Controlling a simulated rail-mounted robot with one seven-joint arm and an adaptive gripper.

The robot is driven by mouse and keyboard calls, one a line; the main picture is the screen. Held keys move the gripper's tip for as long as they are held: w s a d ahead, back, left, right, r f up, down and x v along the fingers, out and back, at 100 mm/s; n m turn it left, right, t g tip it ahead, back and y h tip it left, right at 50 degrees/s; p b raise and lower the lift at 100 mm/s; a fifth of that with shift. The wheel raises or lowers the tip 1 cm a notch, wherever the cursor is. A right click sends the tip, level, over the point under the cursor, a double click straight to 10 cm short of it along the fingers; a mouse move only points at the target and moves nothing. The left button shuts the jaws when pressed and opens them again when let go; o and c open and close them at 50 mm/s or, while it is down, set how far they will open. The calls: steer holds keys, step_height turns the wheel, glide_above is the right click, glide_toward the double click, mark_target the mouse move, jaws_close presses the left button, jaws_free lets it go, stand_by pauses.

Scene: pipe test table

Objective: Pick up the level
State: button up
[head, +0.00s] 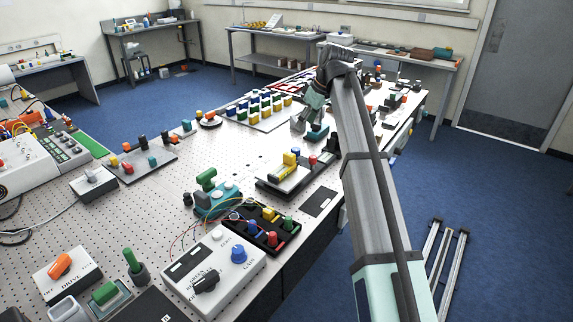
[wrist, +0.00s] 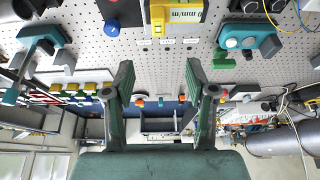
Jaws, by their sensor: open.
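A yellow and pale block with a small window (wrist: 186,14) shows at the top of the wrist view, cut by the frame edge. It may be the level, but I cannot tell for sure. In the head view a yellow piece (head: 289,158) rests on a dark tray right of the table's middle, probably the same thing. My gripper (head: 301,122) is above the table, farther back than that tray. In the wrist view my gripper (wrist: 160,68) has its two fingers wide apart, with nothing between them. The yellow block lies beyond the fingertips, apart from them.
A teal device (wrist: 250,38) is right of the yellow block in the wrist view, and a teal clamp (wrist: 42,40) is at left. Colored blocks (head: 258,103) stand behind in the head view. A white control box (head: 214,272) is near the front. The perforated tabletop (head: 165,215) has bare room at left.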

mark_target(290, 154)
steer(key=p+x, duration=0.3)
steer(key=x, duration=0.9)
steer(key=shift+w, duration=0.1)
steer(key=shift+p+x, duration=1.1)
steer(key=shift+x, duration=1.4)
steer(key=shift+w+r, duration=0.1)
steer(key=shift+w, duration=0.05)
jaws_close()
